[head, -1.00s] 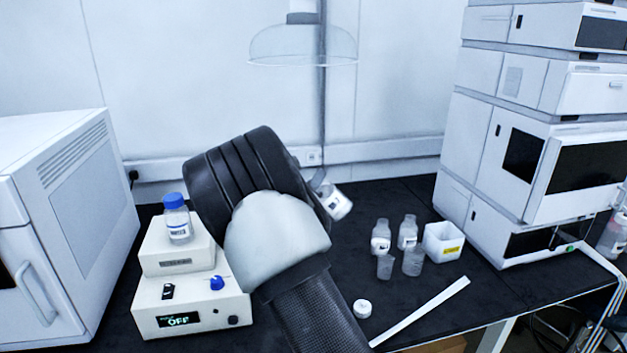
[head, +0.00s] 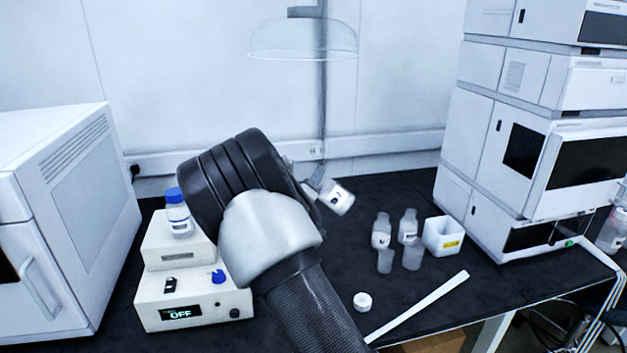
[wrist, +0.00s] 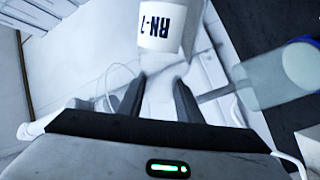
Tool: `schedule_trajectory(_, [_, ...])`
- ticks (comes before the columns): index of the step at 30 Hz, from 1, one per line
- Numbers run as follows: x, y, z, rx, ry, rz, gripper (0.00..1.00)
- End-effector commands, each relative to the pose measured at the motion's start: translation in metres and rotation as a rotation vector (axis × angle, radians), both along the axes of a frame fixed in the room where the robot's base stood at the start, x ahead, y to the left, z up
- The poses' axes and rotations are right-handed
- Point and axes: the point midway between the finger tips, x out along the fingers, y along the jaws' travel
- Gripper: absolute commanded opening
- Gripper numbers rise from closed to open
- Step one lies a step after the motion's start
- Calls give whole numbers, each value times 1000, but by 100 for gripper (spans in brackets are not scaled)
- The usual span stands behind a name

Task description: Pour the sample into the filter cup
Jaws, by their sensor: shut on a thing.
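My gripper (wrist: 157,88) is shut on a labelled sample container (wrist: 168,28), whose printed label shows upside down in the wrist view. In the head view this container (head: 338,198) is tilted, held above the dark bench to the right of my wrist; my gripper (head: 314,188) is mostly hidden behind my arm there. Whether any liquid leaves it cannot be told. Two clear cups, the left one (head: 385,261) and the right one (head: 412,257), stand on the bench to its lower right, apart from it. I cannot tell which is the filter cup.
Two labelled bottles (head: 381,231) stand behind the cups, beside a white box (head: 443,236). A white cap (head: 363,301) and white strip (head: 418,307) lie in front. A blue-capped bottle (head: 178,215) stands on a stacked device (head: 193,297) at left. The instrument stack (head: 535,150) bounds the right.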

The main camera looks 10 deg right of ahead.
Motion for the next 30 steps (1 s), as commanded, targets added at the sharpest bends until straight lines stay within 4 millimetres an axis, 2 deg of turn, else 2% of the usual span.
schedule_trajectory(30, [2,4,-16,-174,98,0,0])
